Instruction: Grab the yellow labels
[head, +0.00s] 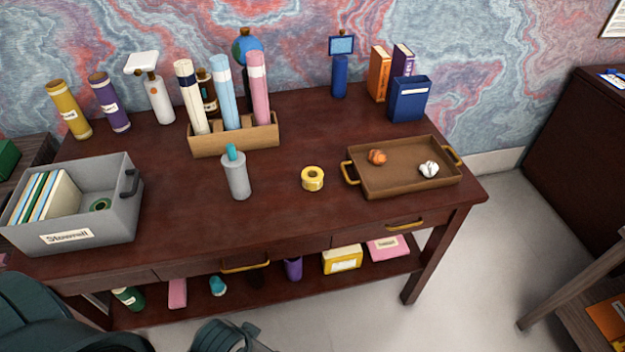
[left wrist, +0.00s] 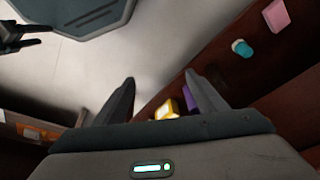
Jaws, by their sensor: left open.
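A small yellow roll (head: 313,178), which looks like the yellow labels, lies on the dark red-brown desk (head: 270,210), left of the brown tray. My left gripper (left wrist: 160,82) is open and empty in the left wrist view, its two fingers spread low beside the desk's lower shelf. In the head view only dark teal parts of my body show at the bottom left, and the fingertips are not clear. The left gripper is well apart from the yellow roll, which I cannot make out in the left wrist view.
The tray (head: 395,188) holds crumpled balls. A grey bottle (head: 237,175), a tube rack (head: 235,142) and a grey bin (head: 105,220) stand leftward. The lower shelf holds a yellow box (head: 342,260) and a pink box (head: 388,248). The desk around the roll is clear.

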